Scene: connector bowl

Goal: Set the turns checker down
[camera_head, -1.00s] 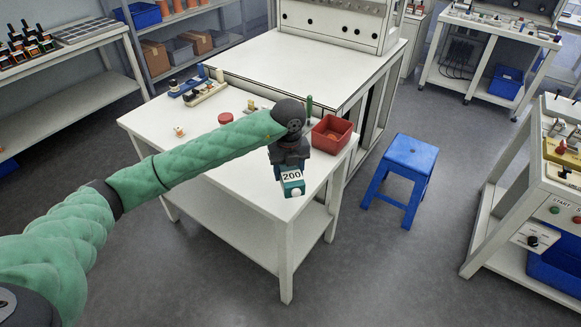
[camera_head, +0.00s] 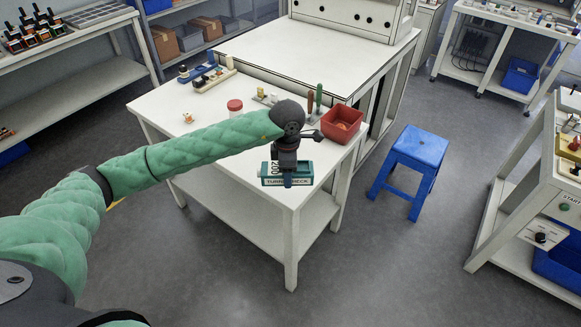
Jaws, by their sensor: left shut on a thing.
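The turns checker (camera_head: 302,181) is a teal box with a white front label reading "TURNS CHECK" and a "200" marking on top. My left gripper (camera_head: 287,178) is shut on it from above. The checker is over the front right corner of the white table (camera_head: 230,190). I cannot tell whether its underside touches the tabletop. The fingertips are partly hidden by the gripper body and the checker. My right gripper is not in view.
A red bin (camera_head: 342,125) stands at the table's right edge, beside upright tools with green and brown handles (camera_head: 319,98). A red-lidded jar (camera_head: 235,108) and a small orange item (camera_head: 188,117) stand farther left. A blue stool (camera_head: 408,165) is to the right. The front tabletop is largely clear.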

